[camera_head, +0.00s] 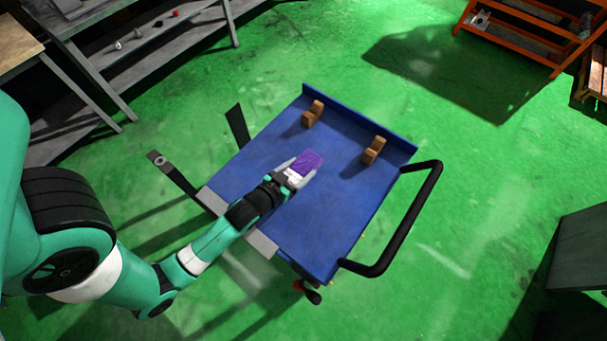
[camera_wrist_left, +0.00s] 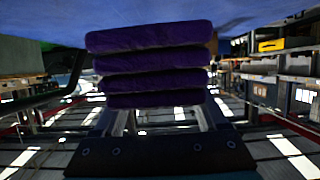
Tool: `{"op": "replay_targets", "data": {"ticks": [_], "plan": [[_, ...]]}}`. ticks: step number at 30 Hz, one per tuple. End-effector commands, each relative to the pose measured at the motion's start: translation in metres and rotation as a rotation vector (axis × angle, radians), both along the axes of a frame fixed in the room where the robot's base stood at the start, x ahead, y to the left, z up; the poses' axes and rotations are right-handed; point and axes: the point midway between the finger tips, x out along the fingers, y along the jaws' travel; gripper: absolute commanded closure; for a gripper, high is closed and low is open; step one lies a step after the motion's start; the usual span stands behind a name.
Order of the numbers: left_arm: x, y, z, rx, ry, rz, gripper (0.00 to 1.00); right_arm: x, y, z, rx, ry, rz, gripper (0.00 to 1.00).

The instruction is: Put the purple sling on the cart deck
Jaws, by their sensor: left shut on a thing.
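The purple sling (camera_head: 309,162) is a folded stack of several layers. My left gripper (camera_head: 299,172) is shut on it, over the blue cart deck (camera_head: 335,150). In the left wrist view the sling (camera_wrist_left: 150,65) fills the space between the fingers, with the blue deck (camera_wrist_left: 235,25) showing beyond it. I cannot tell whether the sling touches the deck. My right gripper is not in view.
Two brown wooden blocks (camera_head: 312,113) (camera_head: 373,150) stand on the far part of the deck. A black handle (camera_head: 408,220) is on the cart's right side. Grey shelves (camera_head: 140,50) stand at upper left, an orange rack (camera_head: 520,35) at upper right. Bare deck surrounds the sling.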

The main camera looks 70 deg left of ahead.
Motion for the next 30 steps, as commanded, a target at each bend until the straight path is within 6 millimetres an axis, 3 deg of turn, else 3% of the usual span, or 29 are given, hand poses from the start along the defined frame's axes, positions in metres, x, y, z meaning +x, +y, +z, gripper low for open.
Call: {"op": "replay_targets", "data": {"ticks": [3,11,16,27,28,30], "plan": [[0.012,0.007,-0.017,0.003,-0.003,0.000,1.00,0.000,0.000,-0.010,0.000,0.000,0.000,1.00],[0.018,0.012,-0.026,0.002,-0.003,0.000,1.00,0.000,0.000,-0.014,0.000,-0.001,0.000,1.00],[0.019,0.012,-0.056,0.001,-0.001,-0.001,1.00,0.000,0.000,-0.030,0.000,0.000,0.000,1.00],[0.019,0.011,-0.060,0.001,-0.001,-0.001,1.00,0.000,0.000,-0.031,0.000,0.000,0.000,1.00],[0.018,0.011,-0.059,0.001,0.000,0.000,0.20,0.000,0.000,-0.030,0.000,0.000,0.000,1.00],[0.018,0.011,-0.059,0.001,0.000,0.000,0.07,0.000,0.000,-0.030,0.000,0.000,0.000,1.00]]}}
